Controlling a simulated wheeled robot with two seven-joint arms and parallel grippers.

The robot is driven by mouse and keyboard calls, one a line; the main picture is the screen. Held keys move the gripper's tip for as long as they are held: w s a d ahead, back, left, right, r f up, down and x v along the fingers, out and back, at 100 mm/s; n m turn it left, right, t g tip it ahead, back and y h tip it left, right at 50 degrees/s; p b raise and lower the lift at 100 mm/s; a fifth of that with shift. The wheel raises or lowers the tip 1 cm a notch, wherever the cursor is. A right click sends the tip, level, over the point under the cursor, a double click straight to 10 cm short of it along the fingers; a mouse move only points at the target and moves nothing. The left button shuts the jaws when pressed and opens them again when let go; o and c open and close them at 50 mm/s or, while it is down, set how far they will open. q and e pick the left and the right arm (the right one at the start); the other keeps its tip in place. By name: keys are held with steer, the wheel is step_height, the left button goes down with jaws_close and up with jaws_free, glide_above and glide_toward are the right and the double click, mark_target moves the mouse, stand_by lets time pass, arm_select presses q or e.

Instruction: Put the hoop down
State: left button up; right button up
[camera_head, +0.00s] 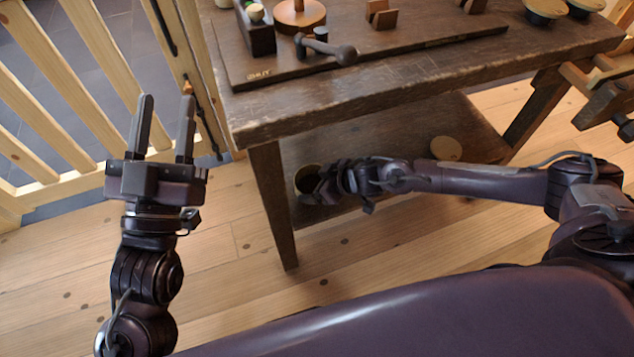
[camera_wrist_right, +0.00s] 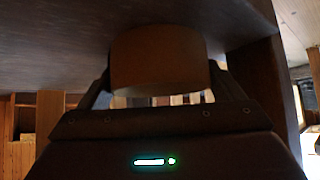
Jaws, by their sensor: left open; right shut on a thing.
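The hoop shows in the right wrist view as a wide brown curved band (camera_wrist_right: 157,62) between the two fingers. My right gripper (camera_head: 316,184) is shut on it. In the head view the hoop (camera_head: 305,174) is a small dark round shape with a paler edge, partly hidden by the gripper, at the left part of the bench's lower shelf (camera_head: 375,140). I cannot tell whether it touches the shelf. My left gripper (camera_head: 164,125) is open and empty, pointing up, left of the bench and well away from the hoop.
The worn wooden bench (camera_head: 420,82) stands over the lower shelf, its front leg (camera_head: 272,205) just left of my right gripper. A dark mallet (camera_head: 325,48) lies on the bench top. A slatted wooden gate (camera_head: 50,115) stands at left.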

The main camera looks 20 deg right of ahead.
arm_select(q)
steer(key=shift+r, duration=0.2)
arm_select(e)
steer(key=shift+f, duration=0.1)
steer(key=o, duration=0.9)
steer(key=shift+c, duration=0.2)
arm_select(q)
steer(key=shift+s+a+r, duration=0.1)
steer(key=shift+r, duration=0.05)
